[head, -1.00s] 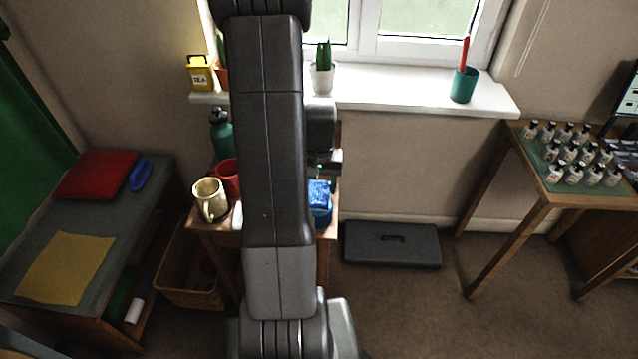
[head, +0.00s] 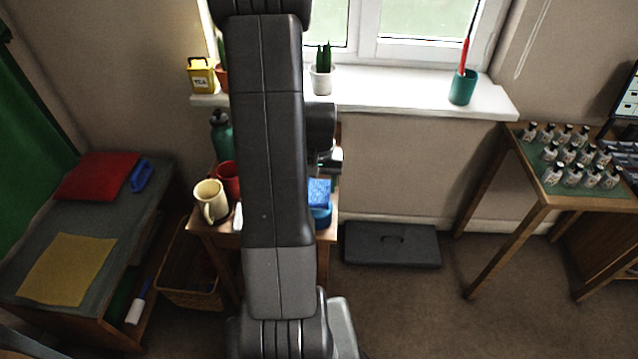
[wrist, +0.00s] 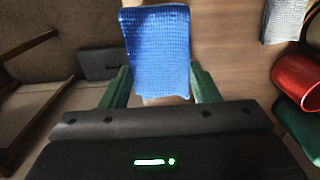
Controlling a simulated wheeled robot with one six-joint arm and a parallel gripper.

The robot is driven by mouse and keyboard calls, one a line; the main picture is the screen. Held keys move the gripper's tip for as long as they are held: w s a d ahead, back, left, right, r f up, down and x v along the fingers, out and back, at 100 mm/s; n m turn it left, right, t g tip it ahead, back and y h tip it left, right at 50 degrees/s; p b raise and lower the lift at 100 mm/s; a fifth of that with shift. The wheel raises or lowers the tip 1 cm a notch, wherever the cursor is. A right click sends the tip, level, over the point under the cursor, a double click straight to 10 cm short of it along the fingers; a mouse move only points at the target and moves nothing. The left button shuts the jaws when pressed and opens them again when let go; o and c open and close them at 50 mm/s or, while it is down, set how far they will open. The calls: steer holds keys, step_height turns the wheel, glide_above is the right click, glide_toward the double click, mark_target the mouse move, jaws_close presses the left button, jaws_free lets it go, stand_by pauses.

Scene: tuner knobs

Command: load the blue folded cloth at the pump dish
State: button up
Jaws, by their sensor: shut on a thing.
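The blue folded cloth (wrist: 158,45) is between the two green fingers of my gripper (wrist: 161,82) in the wrist view, and the gripper is shut on it. In the head view the cloth (head: 319,191) shows just right of my arm, over the small wooden table. A darker blue thing (head: 322,215), likely the pump dish, shows right below it, partly hidden by my arm. I cannot tell whether the cloth touches it. My arm hides the gripper in the head view.
A cream mug (head: 209,200), red mug (head: 228,178) and green bottle (head: 221,133) stand on the table's left. A pale folded cloth (wrist: 284,20) lies at right in the wrist view. A dark case (head: 390,245) lies on the floor; the windowsill (head: 410,88) is behind.

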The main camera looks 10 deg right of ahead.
mark_target(319, 184)
steer(key=shift+r+p, duration=1.8)
steer(key=shift+r, duration=1)
